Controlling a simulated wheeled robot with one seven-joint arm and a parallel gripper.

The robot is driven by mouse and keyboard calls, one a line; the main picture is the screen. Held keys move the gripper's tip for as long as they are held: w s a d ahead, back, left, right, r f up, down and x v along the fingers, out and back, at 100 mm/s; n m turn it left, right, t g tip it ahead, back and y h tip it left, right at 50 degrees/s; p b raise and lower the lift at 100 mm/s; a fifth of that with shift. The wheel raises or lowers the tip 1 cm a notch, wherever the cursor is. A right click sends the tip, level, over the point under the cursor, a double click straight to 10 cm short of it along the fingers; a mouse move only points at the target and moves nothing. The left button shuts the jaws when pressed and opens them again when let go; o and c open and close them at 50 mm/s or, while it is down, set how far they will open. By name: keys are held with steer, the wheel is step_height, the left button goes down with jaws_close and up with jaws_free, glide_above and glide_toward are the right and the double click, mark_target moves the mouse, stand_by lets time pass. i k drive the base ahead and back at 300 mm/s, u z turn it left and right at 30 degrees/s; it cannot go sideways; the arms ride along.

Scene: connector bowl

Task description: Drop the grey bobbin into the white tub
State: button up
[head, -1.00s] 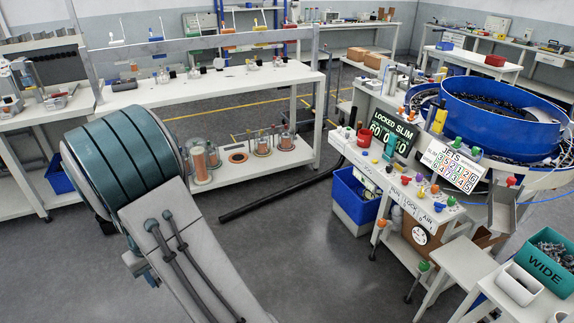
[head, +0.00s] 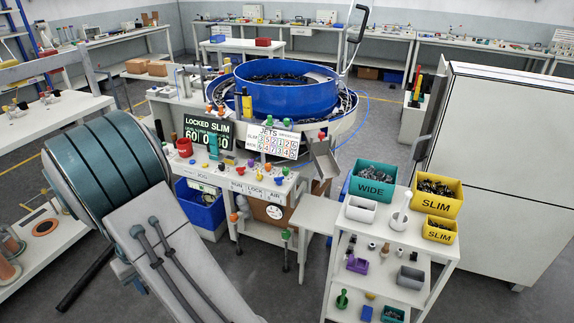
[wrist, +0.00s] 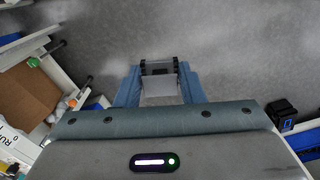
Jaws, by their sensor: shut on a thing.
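In the wrist view my gripper (wrist: 160,72) points down over bare grey floor. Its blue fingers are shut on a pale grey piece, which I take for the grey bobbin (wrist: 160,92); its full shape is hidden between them. The gripper is out of sight in the head view. The white tub (head: 360,209) stands on the top shelf of a white cart at the right, in front of the teal WIDE bin. The gripper is well apart from it.
The cart (head: 397,236) also holds a teal WIDE bin (head: 373,182), yellow SLIM bins (head: 434,195) and small parts on lower shelves. A blue bowl feeder (head: 287,90) and control bench stand left of it. A tall white cabinet (head: 495,160) is at the right.

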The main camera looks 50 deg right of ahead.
mark_target(350, 214)
steer(key=z, duration=2.8)
